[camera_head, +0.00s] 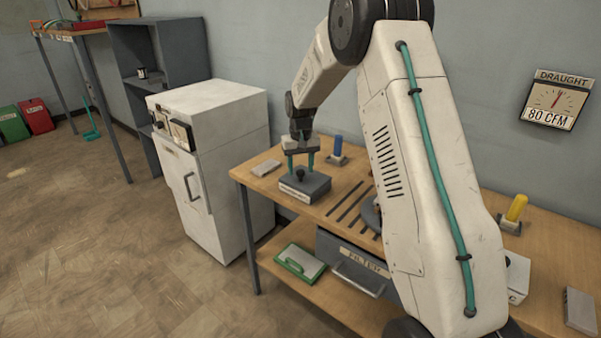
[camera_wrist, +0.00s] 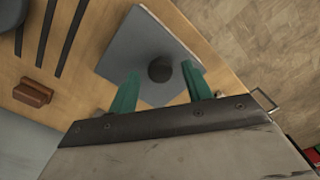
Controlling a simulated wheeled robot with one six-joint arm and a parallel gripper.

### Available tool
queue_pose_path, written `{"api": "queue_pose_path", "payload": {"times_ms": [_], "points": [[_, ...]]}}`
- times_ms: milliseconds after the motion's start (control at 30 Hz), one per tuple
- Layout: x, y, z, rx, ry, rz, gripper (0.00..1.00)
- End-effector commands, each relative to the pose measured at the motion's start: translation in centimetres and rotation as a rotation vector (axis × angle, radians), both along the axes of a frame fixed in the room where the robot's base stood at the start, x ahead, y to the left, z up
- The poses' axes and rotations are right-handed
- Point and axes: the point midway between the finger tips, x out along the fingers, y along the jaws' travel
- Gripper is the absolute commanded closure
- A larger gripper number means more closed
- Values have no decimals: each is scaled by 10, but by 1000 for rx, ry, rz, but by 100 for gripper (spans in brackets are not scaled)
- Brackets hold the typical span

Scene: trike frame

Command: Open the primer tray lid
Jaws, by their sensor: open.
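The primer tray is a low grey box with a white label (camera_head: 296,194) on its front, near the left end of the wooden bench. Its lid (camera_head: 316,183) is a flat grey plate lying on the box. A dark round knob (camera_head: 300,173) stands on the lid. In the wrist view the lid (camera_wrist: 130,42) fills the upper middle and the knob (camera_wrist: 160,69) sits between my fingertips. My gripper (camera_head: 300,165) points down over the lid, open, with one green finger on each side of the knob. I cannot tell whether the fingers touch it.
A blue-handled item (camera_head: 338,148) stands just behind the tray, and a small grey block (camera_head: 266,168) lies to its left. A white cabinet (camera_head: 215,165) stands left of the bench. A filter drawer (camera_head: 352,265) and a green-edged tray (camera_head: 300,262) are below. Slots (camera_head: 347,203) lie right.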

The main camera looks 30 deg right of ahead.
Motion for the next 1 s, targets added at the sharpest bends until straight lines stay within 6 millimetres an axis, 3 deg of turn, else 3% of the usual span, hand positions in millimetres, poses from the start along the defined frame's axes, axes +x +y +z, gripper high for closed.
{"api": "queue_pose_path", "payload": {"times_ms": [200, 467, 500, 667, 1000], "points": [[0, 0, -20, 0, 0, 0, 51], [0, 0, -22, 0, 0, 0, 51], [0, 0, -22, 0, 0, 0, 53], [0, 0, -22, 0, 0, 0, 98], [0, -2, -20, 30, 12, -1, 100]]}}
